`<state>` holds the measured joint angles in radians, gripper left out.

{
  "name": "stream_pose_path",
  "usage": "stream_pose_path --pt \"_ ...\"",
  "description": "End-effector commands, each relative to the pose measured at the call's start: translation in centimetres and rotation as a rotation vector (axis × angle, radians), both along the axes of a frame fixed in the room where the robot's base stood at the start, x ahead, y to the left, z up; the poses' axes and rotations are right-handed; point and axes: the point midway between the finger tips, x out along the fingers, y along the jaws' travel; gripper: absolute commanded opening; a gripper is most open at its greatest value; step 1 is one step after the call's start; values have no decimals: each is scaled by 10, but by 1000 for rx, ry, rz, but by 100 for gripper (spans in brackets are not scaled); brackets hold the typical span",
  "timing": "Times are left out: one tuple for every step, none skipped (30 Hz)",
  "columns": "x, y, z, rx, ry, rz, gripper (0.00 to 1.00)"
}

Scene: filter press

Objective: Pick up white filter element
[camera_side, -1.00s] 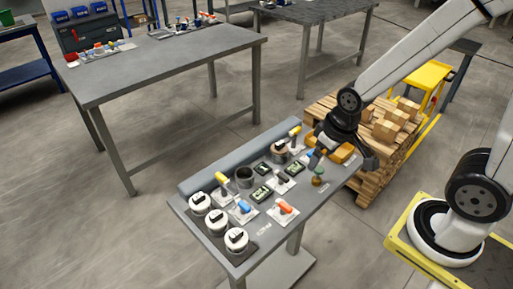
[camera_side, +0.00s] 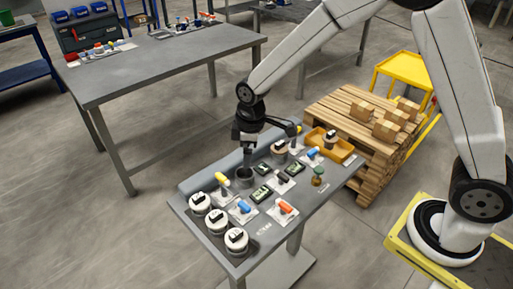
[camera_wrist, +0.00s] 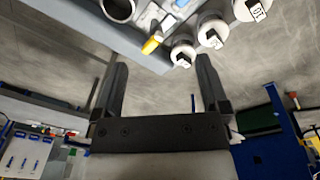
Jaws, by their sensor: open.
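Three white filter elements with black, numbered tops stand in a row at the front left of the narrow bench, in the side view (camera_side: 236,243). They also show at the top right of the wrist view (camera_wrist: 212,33). My gripper (camera_side: 248,162) is open and points down near the dark round cup (camera_side: 244,175), behind and right of the white row. In the wrist view, its two fingers (camera_wrist: 160,72) are spread with nothing between them.
Yellow, blue and orange-handled items on white plates (camera_side: 285,209) and several dark green blocks crowd the bench middle. A grey rail (camera_side: 205,184) runs along the back edge. A pallet with boxes (camera_side: 365,125) stands right. A larger grey table (camera_side: 165,60) stands behind.

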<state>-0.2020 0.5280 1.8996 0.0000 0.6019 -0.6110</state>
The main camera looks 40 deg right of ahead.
Motion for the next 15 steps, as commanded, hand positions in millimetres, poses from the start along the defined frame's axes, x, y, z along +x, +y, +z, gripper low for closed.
stream_pose_path --pt "9 10 -7 -7 10 60 95" --pt "15 15 -10 -10 14 95 95" --pt "21 23 -15 -15 21 142 95" --pt "26 28 -18 -19 26 177 95" --pt "30 34 -22 -22 30 211 95" --pt "36 41 -27 -27 35 258 95" --pt "40 47 -31 -30 39 293 95" --pt "44 52 -35 -33 45 327 95" --pt "49 60 -40 -37 50 375 95" --pt "52 66 -44 -40 55 410 95" --pt "55 72 -48 -42 59 445 95" --pt "59 79 -54 -46 64 490 95" --pt "62 85 -58 -48 69 524 95" --pt "64 90 -62 -51 74 555 95" --pt "67 96 -67 -53 77 594 95"
